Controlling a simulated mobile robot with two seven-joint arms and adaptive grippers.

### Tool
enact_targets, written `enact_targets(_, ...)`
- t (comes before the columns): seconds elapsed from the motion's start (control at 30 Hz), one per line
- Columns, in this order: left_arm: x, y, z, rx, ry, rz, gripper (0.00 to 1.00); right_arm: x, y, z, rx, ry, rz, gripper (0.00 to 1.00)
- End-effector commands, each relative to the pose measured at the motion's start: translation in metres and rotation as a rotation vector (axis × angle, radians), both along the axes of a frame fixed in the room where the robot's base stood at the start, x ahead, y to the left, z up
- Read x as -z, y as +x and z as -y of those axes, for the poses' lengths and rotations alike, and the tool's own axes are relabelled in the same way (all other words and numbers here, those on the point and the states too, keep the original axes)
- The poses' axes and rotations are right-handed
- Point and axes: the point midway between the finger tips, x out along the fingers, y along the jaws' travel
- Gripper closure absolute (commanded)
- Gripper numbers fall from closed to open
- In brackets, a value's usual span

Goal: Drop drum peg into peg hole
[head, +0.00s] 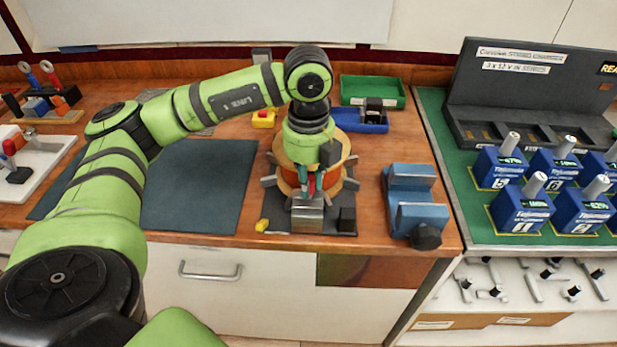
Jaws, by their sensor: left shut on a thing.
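The winding drum (285,176), with wooden flanges and an orange middle, stands on a dark base plate (282,226) near the bench's front edge. My left gripper (309,192) points down in front of the drum, above a grey metal block (307,216). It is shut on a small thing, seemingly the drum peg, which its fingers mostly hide. The peg hole cannot be made out behind the gripper. I cannot tell whether the peg touches the drum or the block. My right gripper is out of view.
A blue vise-like block (414,200) stands to the right. A green tray (372,91) and a blue tray (361,120) lie behind. A dark mat (200,190) at left is clear. Several blue units (523,208) with grey handles stand on the right-hand bench.

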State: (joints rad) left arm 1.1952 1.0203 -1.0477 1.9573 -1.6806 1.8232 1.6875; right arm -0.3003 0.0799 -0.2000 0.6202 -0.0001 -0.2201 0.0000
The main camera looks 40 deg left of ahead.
Motion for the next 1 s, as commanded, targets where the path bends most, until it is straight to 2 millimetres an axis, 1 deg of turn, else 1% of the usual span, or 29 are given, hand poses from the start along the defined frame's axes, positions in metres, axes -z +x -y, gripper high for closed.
enact_targets(0.4,0.0115,0.0000,0.0002,0.000,0.000,0.000,1.00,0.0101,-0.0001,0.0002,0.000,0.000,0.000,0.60)
enact_targets(0.43,0.0101,0.0002,0.0001,0.000,-0.001,0.001,0.65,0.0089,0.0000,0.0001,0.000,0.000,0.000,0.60)
enact_targets(0.47,0.0099,0.0002,0.0001,0.000,-0.001,0.001,0.53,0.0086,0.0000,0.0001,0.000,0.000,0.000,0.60)
enact_targets(0.5,0.0098,0.0001,0.0001,0.000,-0.001,0.001,0.49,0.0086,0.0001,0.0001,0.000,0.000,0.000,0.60)
enact_targets(1.0,0.0066,0.0027,-0.0008,-0.003,0.000,0.011,0.49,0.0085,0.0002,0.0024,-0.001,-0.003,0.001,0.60)
